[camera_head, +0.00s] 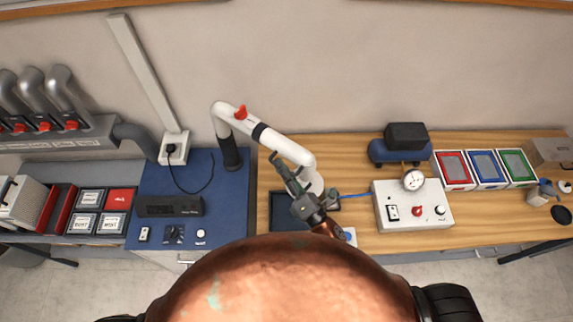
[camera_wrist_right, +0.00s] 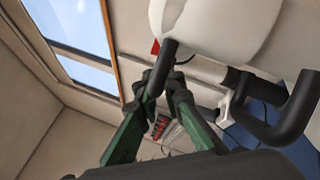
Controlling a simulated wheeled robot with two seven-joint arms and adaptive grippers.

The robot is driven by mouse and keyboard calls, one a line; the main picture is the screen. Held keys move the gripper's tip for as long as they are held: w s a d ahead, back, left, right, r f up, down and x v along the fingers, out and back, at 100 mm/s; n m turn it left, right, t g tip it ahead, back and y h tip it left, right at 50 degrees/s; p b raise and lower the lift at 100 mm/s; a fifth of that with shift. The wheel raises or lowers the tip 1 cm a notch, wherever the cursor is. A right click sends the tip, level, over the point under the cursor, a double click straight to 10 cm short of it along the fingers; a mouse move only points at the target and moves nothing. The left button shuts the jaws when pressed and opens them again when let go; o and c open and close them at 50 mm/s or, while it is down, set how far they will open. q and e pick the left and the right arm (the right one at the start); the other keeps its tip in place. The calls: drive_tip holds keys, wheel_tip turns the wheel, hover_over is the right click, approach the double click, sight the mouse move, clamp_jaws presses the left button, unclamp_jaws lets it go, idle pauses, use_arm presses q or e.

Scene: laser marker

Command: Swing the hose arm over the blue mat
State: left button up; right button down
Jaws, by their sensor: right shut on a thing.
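The white hose arm (camera_head: 285,147) rises from a dark base post on the left, bends at the top and runs right and down to a white end hood. My right gripper (camera_head: 283,168) is at that end. In the right wrist view the green fingers (camera_wrist_right: 164,92) are shut on a dark rod-like handle (camera_wrist_right: 163,65) under the white hood (camera_wrist_right: 215,25). A flat dark blue mat or tray (camera_head: 278,213) lies on the wooden bench below, partly hidden by my right arm. A larger blue surface (camera_head: 218,212) lies left of it. My left gripper is not in view.
A black box (camera_head: 170,206) stands on the larger blue surface. On the wooden bench are a white control box (camera_head: 412,207) with a gauge, a blue compressor (camera_head: 388,152) and red, blue and green trays (camera_head: 484,168). A blue hose runs between my gripper and the control box.

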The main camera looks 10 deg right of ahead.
drive_tip(key=shift+a, duration=0.1)
drive_tip(key=c, duration=2)
unclamp_jaws()
drive_tip(key=shift+c, duration=0.2)
drive_tip(key=v, duration=1.2)
drive_tip(key=shift+f, duration=0.15)
drive_tip(key=shift+c, duration=0.4)
